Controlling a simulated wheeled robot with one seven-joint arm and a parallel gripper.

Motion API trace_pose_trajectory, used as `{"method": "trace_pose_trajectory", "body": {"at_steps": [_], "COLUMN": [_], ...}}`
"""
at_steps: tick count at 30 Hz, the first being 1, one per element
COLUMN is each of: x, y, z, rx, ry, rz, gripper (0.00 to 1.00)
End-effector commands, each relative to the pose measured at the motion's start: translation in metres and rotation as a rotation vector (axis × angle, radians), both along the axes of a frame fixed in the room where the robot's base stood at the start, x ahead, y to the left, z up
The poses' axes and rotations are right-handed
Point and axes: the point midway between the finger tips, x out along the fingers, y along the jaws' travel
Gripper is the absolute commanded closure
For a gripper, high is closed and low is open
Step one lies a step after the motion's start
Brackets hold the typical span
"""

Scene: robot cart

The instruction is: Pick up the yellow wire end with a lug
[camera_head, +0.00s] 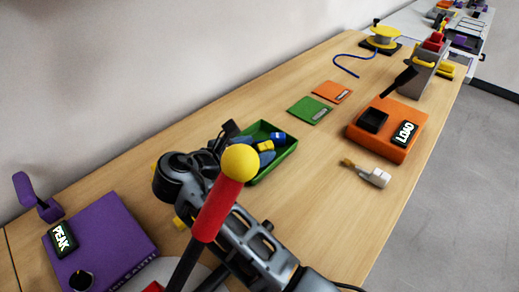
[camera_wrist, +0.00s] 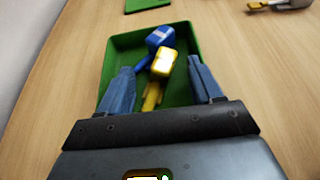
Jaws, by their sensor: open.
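The yellow wire end (camera_wrist: 163,63) lies in the green tray (camera_wrist: 118,44), its blocky head with a pale top face and a yellow length trailing toward me. A blue wire end (camera_wrist: 160,38) lies just beyond it, touching or nearly touching. In the head view the yellow piece (camera_head: 265,146) and the blue piece (camera_head: 278,138) show inside the tray (camera_head: 287,151). My gripper (camera_wrist: 160,67) is open, with one blue-grey finger on each side of the yellow piece. It looks empty; I cannot tell how far the fingertips are above the tray floor.
A green card (camera_head: 310,110) and an orange card (camera_head: 332,92) lie beyond the tray. An orange LOAD box (camera_head: 376,144) and a white connector (camera_head: 376,177) are to the right. A purple PEAK box (camera_head: 115,243) is at lower left. A red lever with yellow knob (camera_head: 240,162) stands in front.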

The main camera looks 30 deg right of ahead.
Motion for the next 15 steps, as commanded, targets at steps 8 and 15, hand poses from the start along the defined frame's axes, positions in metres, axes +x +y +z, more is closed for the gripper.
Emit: {"method": "trace_pose_trajectory", "body": {"at_steps": [8, 15], "x": [0.0001, 0.0], "y": [0.0002, 0.0003], "z": [0.0002, 0.0003], "rx": [0.0, 0.0], "ry": [-0.001, -0.001], "rz": [0.0, 0.0], "gripper": [0.48, 0.71]}}
